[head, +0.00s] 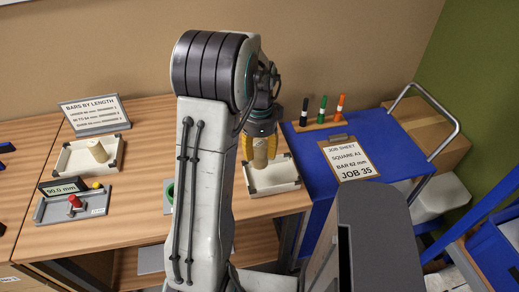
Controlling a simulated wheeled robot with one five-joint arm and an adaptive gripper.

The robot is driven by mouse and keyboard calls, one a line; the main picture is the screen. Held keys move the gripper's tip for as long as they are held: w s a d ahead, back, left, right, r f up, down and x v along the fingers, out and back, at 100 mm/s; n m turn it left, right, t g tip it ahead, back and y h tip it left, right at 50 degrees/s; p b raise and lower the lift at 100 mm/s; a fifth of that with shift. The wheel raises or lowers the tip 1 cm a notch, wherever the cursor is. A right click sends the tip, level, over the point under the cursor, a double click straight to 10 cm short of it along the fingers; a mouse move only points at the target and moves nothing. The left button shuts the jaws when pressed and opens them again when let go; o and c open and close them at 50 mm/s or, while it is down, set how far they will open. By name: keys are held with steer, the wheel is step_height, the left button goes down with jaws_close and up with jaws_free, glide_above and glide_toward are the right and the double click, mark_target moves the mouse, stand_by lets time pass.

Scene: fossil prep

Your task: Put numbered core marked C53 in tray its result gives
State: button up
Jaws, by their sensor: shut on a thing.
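My gripper (261,143) is shut on a beige cylindrical core (260,158). The core is upright, in or just above the right white tray (272,189); I cannot tell whether it touches the tray floor. No mark can be read on it. A grey measuring device (55,208) has a display (63,187) reading 90.0 mm. A sign (94,114) headed "BARS BY LENGTH" stands behind the left tray; its smaller lines are hard to read.
My arm hides the middle of the wooden table (134,208), including most of a green thing (170,193). On the right, a blue surface (373,131) bears a clipboard (349,159) reading "JOB 35" and a pen rack (325,122). A metal rail (432,104) and cardboard box (424,128) stand beyond.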

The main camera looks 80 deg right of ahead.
mark_target(260, 165)
steer(key=shift+f+b, duration=2.55)
steer(key=shift+f, duration=0.7)
steer(key=shift+f+b, duration=0.6)
steer(key=shift+f, duration=0.1)
steer(key=o, duration=1.3)
steer(key=shift+c, duration=0.2)
steer(key=shift+r, duration=0.1)
step_height(260, 165, up, 7)
steer(key=p, duration=0.5)
steer(key=shift+p, duration=0.3)
